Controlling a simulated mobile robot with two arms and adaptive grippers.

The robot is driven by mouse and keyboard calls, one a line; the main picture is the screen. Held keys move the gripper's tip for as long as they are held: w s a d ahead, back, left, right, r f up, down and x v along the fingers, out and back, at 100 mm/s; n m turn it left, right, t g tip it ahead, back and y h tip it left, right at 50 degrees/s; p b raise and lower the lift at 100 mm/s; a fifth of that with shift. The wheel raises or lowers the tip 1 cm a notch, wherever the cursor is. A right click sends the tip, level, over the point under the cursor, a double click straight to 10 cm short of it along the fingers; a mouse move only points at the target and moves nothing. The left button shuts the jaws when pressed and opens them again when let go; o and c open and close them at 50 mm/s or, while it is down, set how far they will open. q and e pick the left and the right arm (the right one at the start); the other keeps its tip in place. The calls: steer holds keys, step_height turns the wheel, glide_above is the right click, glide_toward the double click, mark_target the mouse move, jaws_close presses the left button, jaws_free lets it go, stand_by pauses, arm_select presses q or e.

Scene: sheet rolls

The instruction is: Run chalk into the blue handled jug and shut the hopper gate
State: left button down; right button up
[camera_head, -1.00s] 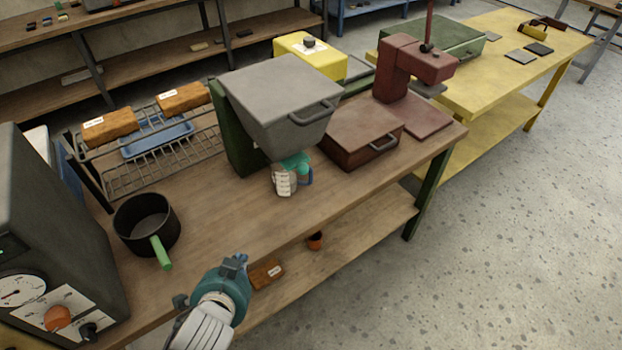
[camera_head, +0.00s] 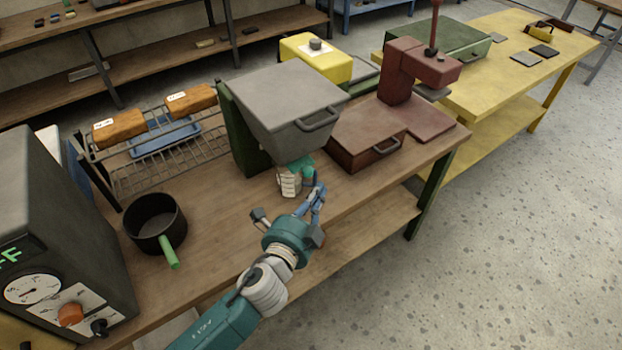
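The hopper (camera_head: 292,103) is a grey tapered bin on a green stand at the middle of the wooden bench. The jug (camera_head: 289,185) stands upright under it, pale and ribbed, with a teal part (camera_head: 303,166) at its top. The hopper's gate and outlet are hidden behind the bin's front, and no chalk is visible. My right gripper is not in view.
A black pot (camera_head: 155,222) with a green handle stands at left, beside a dark control box (camera_head: 55,225). A wire rack (camera_head: 165,165) carries orange-brown blocks. A brown box (camera_head: 366,135) and a red press (camera_head: 405,80) stand right of the hopper.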

mark_target(310, 171)
arm_select(q)
steer(key=shift+w+a+f+p, duration=0.15)
steer(key=shift+w+a, duration=0.15)
steer(key=shift+w, duration=0.35)
steer(key=shift+w+a+f+p, duration=0.15)
steer(key=shift+w+a, duration=0.1)
steer(key=shift+w, duration=0.35)
steer(key=shift+w+a+f+p, duration=0.15)
steer(key=shift+w+a, duration=0.15)
steer(key=shift+w, duration=0.35)
steer(key=shift+w+a, duration=0.65)
steer(key=shift+w, duration=0.15)
steer(key=shift+r, duration=0.1)
